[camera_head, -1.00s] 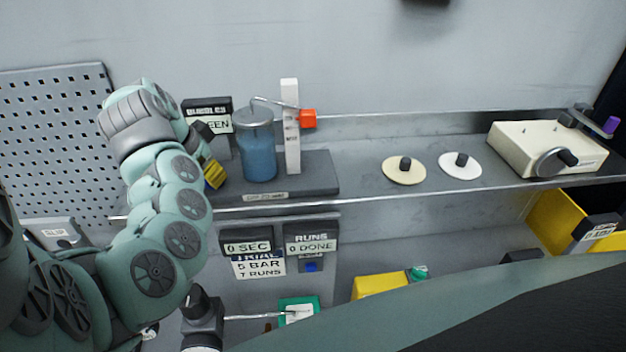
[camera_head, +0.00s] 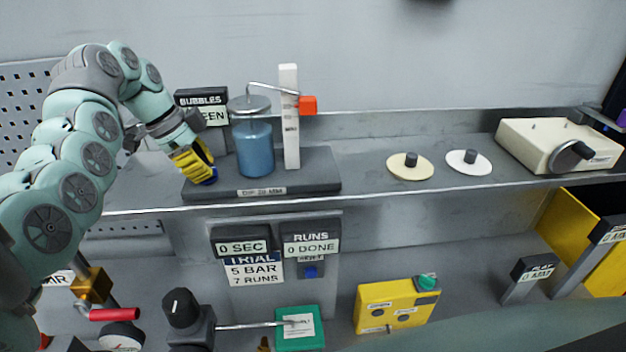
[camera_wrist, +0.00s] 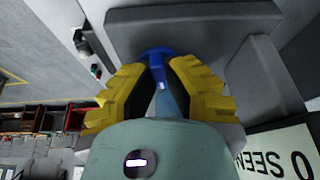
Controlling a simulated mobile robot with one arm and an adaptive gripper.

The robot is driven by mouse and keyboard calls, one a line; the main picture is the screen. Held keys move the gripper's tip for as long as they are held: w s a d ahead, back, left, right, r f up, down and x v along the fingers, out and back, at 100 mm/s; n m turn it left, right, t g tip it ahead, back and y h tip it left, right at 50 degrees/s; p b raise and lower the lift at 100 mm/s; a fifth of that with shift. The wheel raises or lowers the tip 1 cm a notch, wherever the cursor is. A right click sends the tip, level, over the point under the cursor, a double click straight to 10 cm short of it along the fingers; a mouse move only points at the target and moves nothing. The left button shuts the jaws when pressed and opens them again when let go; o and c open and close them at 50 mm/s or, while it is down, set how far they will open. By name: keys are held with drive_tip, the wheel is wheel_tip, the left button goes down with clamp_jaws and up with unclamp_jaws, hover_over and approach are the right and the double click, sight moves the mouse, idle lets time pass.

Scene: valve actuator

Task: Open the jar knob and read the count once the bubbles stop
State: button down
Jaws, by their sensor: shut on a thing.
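The jar (camera_head: 254,150) of blue liquid with a grey lid stands upright on a dark base (camera_head: 310,180) on the shelf. A blue knob (camera_head: 210,181) shows at its left, low down; in the wrist view the blue knob (camera_wrist: 155,51) lies between the yellow fingers. My gripper (camera_head: 203,164) is shut on the knob, and its fingers hide part of it. My gripper also shows in the wrist view (camera_wrist: 157,80). The bubble counter (camera_head: 203,107) behind the jar is partly covered and appears to read 0 SEEN.
A white scale post (camera_head: 290,120) with an orange block (camera_head: 308,105) stands right of the jar. Displays below show 0 SEC (camera_head: 241,248) and 0 DONE (camera_head: 310,248). Two discs (camera_head: 396,168) and a cream box (camera_head: 535,140) sit farther right on the shelf.

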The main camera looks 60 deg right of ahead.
drive_tip(key=shift+m+b, duration=0.6)
drive_tip(key=shift+b, duration=0.35)
drive_tip(key=c, duration=1)
unclamp_jaws()
drive_tip(key=shift+r, duration=0.1)
drive_tip(key=v, duration=1.1)
drive_tip(key=shift+w+r+g, duration=0.3)
drive_tip(key=shift+r, duration=0.05)
